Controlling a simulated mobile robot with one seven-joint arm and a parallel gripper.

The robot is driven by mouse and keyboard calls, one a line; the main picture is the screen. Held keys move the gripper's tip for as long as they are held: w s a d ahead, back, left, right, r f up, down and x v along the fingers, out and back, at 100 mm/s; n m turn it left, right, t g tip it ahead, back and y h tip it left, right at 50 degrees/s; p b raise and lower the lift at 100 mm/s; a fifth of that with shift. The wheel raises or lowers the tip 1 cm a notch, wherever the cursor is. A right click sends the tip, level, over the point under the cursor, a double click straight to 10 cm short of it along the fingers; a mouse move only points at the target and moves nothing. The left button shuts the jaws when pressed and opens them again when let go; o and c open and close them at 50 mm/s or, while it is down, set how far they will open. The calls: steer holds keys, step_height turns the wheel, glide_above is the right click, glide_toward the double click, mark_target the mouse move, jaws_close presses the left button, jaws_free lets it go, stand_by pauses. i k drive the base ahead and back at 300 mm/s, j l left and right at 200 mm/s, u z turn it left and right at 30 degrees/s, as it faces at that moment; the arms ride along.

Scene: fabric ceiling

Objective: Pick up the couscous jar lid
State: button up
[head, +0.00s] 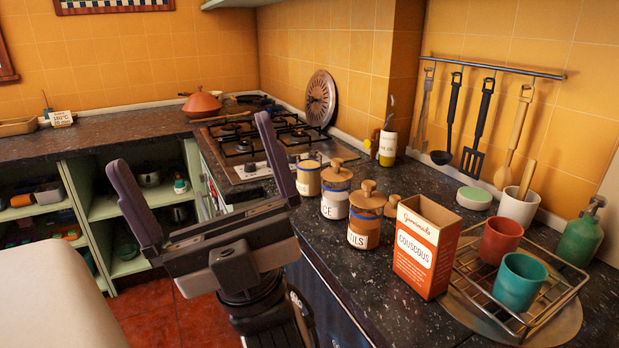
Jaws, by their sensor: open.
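A wooden knobbed lid (392,206) lies on the dark counter, partly hidden behind the couscous box (428,246) and the lentils jar. It appears to be the couscous jar lid. A jar without a lid (307,179), with pale contents, stands further back by the hob; its label is not readable. My gripper (189,141) is wide open and empty, in front of the counter at the left of the jars. Its fingers point up and away, apart from the lid.
The rice jar (338,191) and lentils jar (366,215) wear similar wooden lids and stand between my gripper and the loose lid. A wire rack (545,300) with red and green cups is at right. Utensils hang on the wall.

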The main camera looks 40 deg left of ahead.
mark_target(391, 208)
steer(key=j+z, duration=0.25)
steer(key=j, duration=0.7)
steer(key=j+z, duration=0.25)
steer(key=j, duration=0.75)
steer(key=k+j+z, duration=0.1)
steer(key=j+z, duration=0.15)
steer(key=j, duration=0.7)
